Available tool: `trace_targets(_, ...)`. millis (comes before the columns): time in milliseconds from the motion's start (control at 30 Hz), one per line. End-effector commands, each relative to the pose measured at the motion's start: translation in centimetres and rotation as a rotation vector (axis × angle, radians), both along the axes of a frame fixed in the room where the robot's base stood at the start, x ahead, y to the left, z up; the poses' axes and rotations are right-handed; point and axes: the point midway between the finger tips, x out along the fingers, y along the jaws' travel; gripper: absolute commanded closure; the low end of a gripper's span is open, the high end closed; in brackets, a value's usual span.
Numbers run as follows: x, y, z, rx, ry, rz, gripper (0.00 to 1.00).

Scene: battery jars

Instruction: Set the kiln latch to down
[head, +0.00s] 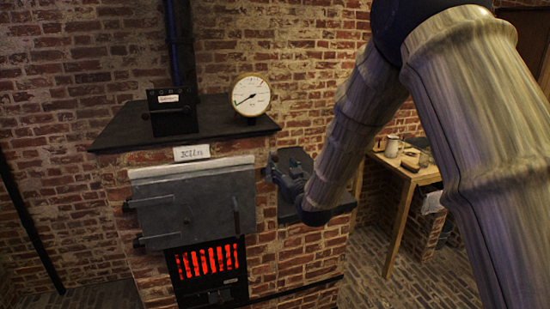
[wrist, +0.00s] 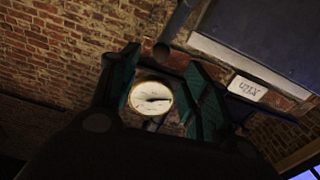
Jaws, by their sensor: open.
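The kiln's grey metal door (head: 195,212) is closed, under a paper label. A short dark upright bar (head: 236,214) on the door's right side looks like the latch. I cannot tell at which end it pivots. My gripper (head: 284,175) is to the right of the door, at about the height of its upper edge. In the wrist view my gripper (wrist: 160,62) is open and empty, its two teal fingers apart. The door (wrist: 250,40) shows at the upper right there, upside down. A dark round bar (wrist: 173,32) lies beyond the fingertips; I cannot tell whether it is the latch.
A round gauge (head: 251,96) and a black box (head: 172,107) stand on the kiln's dark top. A red-glowing grate (head: 208,262) is below the door. A wooden table (head: 408,168) with small vessels stands at the right. Brick floor (head: 365,285) lies open between.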

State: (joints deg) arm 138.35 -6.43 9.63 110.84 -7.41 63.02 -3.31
Motion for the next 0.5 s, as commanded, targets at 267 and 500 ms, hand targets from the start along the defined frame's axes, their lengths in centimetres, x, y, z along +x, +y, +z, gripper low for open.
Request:
trace_targets(267,4.1,1.3,0.2,0.000,0.002,0.000,0.53)
trace_targets(500,7.2,2.3,0.1,0.000,0.002,0.000,0.53)
